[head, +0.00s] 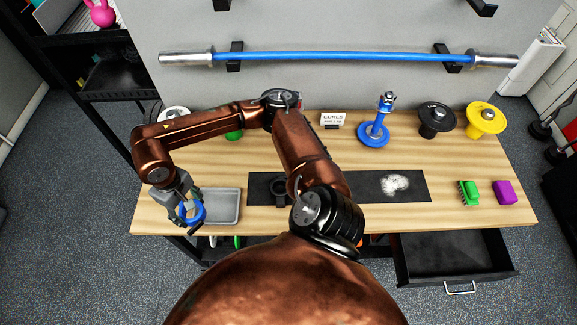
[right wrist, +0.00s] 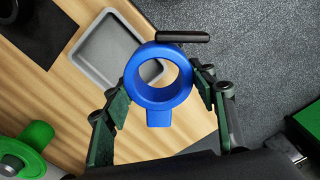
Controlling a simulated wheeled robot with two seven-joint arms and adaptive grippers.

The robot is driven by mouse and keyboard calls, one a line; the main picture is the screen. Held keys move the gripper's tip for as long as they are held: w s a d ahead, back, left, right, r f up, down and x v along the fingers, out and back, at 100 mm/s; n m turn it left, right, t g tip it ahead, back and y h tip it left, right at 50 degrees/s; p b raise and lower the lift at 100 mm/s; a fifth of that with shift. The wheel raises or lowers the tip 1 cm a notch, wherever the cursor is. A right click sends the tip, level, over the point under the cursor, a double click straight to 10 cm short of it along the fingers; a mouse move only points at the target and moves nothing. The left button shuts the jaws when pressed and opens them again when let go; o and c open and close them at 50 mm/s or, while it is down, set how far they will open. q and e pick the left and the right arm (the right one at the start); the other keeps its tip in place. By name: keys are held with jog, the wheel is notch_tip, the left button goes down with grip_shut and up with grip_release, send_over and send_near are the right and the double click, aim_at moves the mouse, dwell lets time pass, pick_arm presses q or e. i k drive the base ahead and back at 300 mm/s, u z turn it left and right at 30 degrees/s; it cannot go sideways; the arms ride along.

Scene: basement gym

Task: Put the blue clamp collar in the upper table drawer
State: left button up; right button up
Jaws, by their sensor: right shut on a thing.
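The blue clamp collar (head: 199,219), a ring with a black lever, is held in my right gripper (head: 184,205) at the left front edge of the table, beside the grey tray. In the right wrist view, the blue collar (right wrist: 133,82) sits between the two fingers of the right gripper (right wrist: 160,92), its lever on the far side. The open drawer (head: 458,287) is black and sticks out below the table's front right; the part of its inside that shows looks empty. My left gripper is not in view.
The grey tray (head: 237,208) and a black mat (head: 355,186) with a white powder patch lie on the table (head: 450,213). A green brush (head: 468,193) and purple block (head: 504,192) lie at the right.

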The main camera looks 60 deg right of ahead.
aim_at(429, 256)
jog(key=u, duration=0.05)
jog(key=k, duration=1.45)
jog(key=z, duration=1.7)
